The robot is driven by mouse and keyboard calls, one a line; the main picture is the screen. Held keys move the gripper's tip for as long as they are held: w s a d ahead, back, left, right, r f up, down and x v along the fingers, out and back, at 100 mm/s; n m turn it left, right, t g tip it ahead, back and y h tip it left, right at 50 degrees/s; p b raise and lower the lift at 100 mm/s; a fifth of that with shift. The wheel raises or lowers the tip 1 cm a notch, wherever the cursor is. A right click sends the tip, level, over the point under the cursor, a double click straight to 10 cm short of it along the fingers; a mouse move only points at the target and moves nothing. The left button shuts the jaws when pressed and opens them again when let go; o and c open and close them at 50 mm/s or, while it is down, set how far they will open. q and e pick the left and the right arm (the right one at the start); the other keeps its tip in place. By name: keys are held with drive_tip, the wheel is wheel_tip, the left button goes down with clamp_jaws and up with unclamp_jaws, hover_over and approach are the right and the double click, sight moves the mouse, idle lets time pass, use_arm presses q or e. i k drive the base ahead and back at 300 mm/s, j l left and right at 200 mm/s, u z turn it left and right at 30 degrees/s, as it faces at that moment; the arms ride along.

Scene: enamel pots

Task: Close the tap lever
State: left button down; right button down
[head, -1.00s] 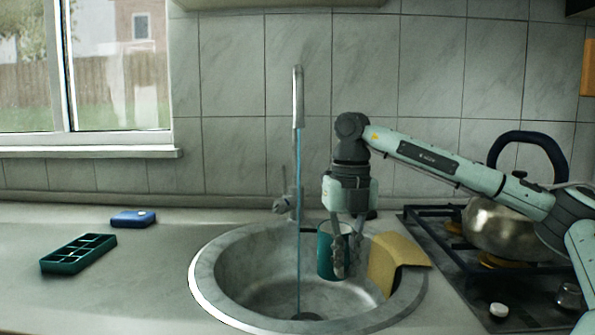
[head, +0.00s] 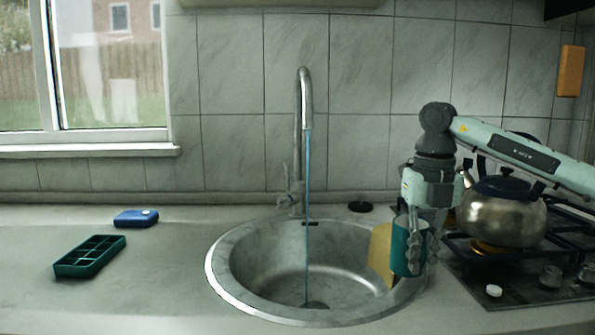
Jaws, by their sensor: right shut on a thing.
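The tap (head: 304,110) stands behind the sink, and a thin blue stream of water (head: 307,220) runs from its spout down to the drain. Its small lever (head: 289,198) is low on the left side of the tap body. My right gripper (head: 419,262) is shut on a teal mug (head: 405,246) and holds it upright at the right edge of the sink, well to the right of the tap. My left gripper is out of view.
A yellow cloth (head: 381,251) hangs over the sink's right rim (head: 215,285), partly hidden by the mug. A kettle (head: 500,215) stands on the stove at right. A green tray (head: 90,257) and blue box (head: 136,218) lie on the left counter. The counter's left front is clear.

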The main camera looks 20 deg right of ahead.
sight(288, 192)
drive_tip(key=k+j+z, duration=0.3)
drive_tip(key=z, duration=0.2)
drive_tip(key=i+l+z, duration=0.2)
drive_tip(key=z, duration=0.2)
drive_tip(key=i+l+z, duration=0.25)
drive_tip(key=z, duration=0.15)
drive_tip(key=i+z, duration=0.4)
drive_tip(key=k+l, duration=0.05)
drive_tip(key=k, duration=0.05)
